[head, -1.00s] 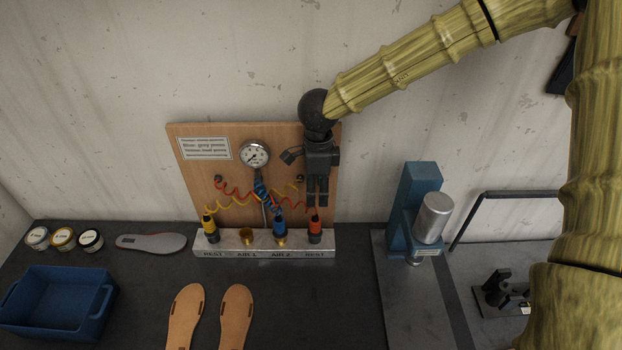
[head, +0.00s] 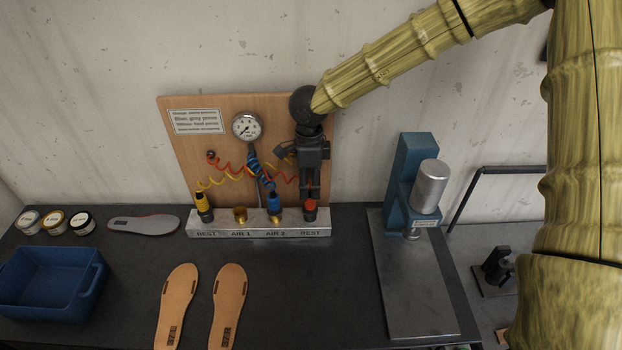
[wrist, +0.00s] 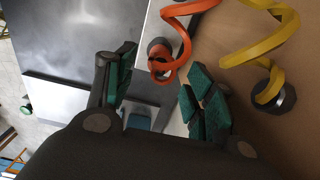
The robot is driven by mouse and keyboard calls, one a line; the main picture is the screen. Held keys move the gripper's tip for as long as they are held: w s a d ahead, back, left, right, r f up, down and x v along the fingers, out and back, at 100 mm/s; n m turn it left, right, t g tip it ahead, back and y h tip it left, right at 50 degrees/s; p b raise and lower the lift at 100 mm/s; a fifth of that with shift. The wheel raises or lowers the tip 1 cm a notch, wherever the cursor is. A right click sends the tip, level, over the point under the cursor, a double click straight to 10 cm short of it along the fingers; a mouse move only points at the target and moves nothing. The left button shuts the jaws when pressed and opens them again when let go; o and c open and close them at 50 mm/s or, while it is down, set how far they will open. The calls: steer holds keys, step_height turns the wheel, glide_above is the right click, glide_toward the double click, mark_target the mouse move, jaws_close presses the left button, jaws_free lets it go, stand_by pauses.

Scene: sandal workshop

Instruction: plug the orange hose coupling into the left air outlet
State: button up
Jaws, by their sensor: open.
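The orange coupling (head: 310,212) stands upright in the right-hand REST socket of the metal outlet bar (head: 200,231). A red-orange coiled hose runs from it to the board. The left air outlet (head: 240,216), marked AIR 1, is an empty brass socket. My gripper (head: 310,194) points down just above the orange coupling. In the wrist view, the open fingers of my gripper (wrist: 159,68) sit on either side of the orange coupling (wrist: 158,52), with a visible gap to each; whether its depth is level with the fingertips is unclear.
A blue coupling (head: 274,203) is in AIR 2, beside the empty outlet. A yellow coupling (head: 203,206) is in the left REST socket. Coiled hoses cross in front of the wooden board (head: 180,150). A blue press (head: 408,180) stands to the right. Two insoles (head: 228,300) lie in front.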

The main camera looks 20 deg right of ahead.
mark_target(310, 190)
steer(key=shift+w+f, duration=0.2)
steer(key=shift+f, duration=0.35)
steer(key=shift+s+d+f, duration=0.15)
steer(key=shift+s+f, duration=0.25)
steer(key=shift+f, duration=0.3)
steer(key=shift+w+f+b, duration=0.2)
steer(key=shift+f+b, duration=0.1)
steer(key=shift+f, duration=1.4)
steer(key=c, duration=1)
